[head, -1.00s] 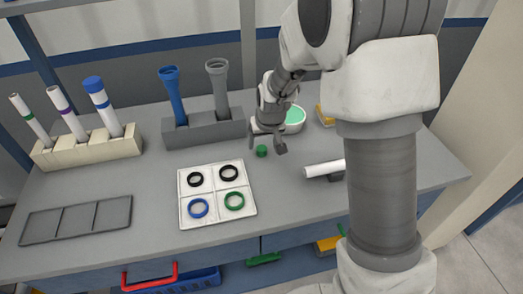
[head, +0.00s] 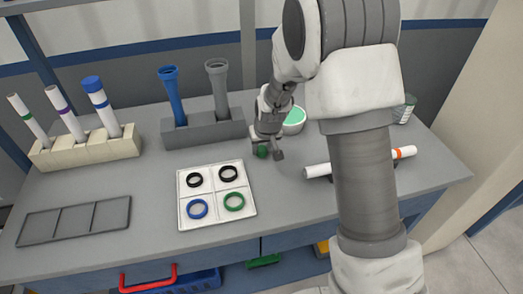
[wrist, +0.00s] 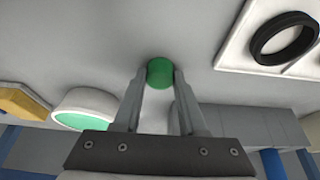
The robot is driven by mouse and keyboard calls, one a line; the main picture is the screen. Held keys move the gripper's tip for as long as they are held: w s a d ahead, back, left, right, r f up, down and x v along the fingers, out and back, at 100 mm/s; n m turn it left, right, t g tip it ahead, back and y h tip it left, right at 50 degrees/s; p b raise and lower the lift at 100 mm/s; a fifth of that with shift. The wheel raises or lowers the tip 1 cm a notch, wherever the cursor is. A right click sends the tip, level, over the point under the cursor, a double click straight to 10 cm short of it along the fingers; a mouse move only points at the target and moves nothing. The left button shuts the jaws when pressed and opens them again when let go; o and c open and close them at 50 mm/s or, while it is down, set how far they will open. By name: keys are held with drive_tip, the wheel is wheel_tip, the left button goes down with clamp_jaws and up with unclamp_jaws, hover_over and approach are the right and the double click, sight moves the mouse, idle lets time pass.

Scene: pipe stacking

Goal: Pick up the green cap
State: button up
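The green cap (head: 262,152) is a small green cylinder on the grey table, right of the white ring tray. It also shows in the wrist view (wrist: 160,72), at the tips of the two fingers. My gripper (head: 265,152) is lowered over the cap with one finger on each side of it. In the wrist view my gripper (wrist: 161,76) is open, its fingertips spread to about the cap's width. Whether the fingers touch the cap I cannot tell.
The white tray (head: 217,191) holds black, blue and green rings just left of the gripper. A grey holder (head: 204,131) with blue and grey tubes stands behind. A round green-topped container (head: 294,117) is close behind the gripper. A white pipe (head: 317,171) lies to the right.

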clamp_jaws()
drive_tip(key=shift+r, duration=0.1)
